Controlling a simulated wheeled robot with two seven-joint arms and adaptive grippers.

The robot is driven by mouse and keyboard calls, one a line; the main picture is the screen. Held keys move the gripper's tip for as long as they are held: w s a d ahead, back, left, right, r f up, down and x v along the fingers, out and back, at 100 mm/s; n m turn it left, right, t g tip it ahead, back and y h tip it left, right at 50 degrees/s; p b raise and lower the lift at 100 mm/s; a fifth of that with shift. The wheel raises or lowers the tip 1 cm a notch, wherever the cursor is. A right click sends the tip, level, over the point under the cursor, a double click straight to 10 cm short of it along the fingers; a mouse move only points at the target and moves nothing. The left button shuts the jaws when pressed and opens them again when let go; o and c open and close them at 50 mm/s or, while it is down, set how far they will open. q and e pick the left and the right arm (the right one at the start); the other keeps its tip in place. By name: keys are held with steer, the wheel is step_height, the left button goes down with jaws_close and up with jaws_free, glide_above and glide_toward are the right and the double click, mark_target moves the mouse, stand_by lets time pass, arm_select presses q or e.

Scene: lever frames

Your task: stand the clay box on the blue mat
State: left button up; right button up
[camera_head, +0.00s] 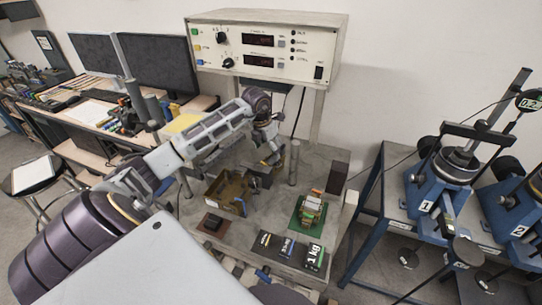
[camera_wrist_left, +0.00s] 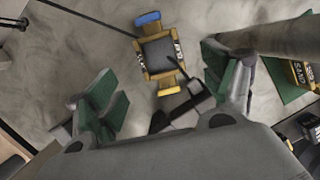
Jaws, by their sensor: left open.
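The clay box (camera_wrist_left: 160,54) shows in the left wrist view as a small yellow-brown box with a dark grey square face and CLAY lettering at its sides. It is on the grey worktop; I cannot tell whether it stands or lies. My left gripper (camera_head: 272,158) is low over the back of the worktop. In the left wrist view, its green-padded fingers (camera_wrist_left: 165,95) are spread apart and empty, with the clay box beyond the gap between them. In the head view I cannot make out the clay box near the gripper. I cannot pick out a blue mat in either view. My right gripper is out of view.
A green mat (camera_head: 299,222) holds stacked boxes; a SAND box (camera_wrist_left: 303,74) shows in the wrist view. An instrument console (camera_head: 262,45) stands above.

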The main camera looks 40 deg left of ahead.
arm_select(q)
steer(key=shift+b+v, duration=0.35)
steer(key=shift+v, duration=1.5)
steer(key=shift+o, duration=0.4)
steer(key=w+r+t+b, duration=0.2)
steer(key=w+r+b, duration=0.25)
steer(key=r, duration=0.25)
steer(key=s+f+g+b, duration=0.2)
steer(key=s+f+g, duration=0.1)
steer(key=s+f, duration=0.1)
steer(key=shift+f, duration=0.85)
steer(key=shift+d+f, duration=0.1)
